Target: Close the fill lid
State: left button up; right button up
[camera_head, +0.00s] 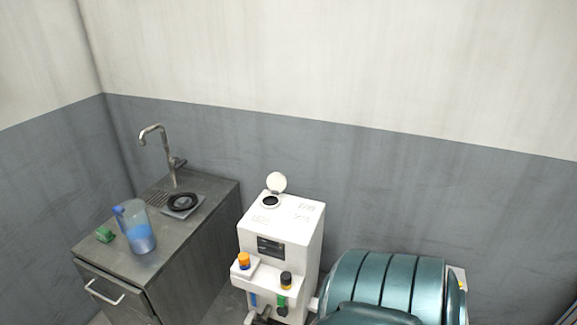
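The fill lid (277,182) is a small round white disc standing upright and open at the back of the dark round fill opening (271,201). The opening is in the top of a white machine (282,228) in the middle of the camera_head view. The machine has a small dark screen on its front, with an orange-topped part and a black-topped part below. Neither of my grippers is in view.
A grey cabinet (209,236) left of the machine bears a tap (168,150), a jug of blue liquid (139,232), a green object (104,235) and a dark round item (183,202). A teal padded chair (385,280) stands right. The space above the machine is clear.

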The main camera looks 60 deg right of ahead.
aim_at(276, 182)
jog(key=i+z, duration=0.2)
jog(key=z, duration=1.75)
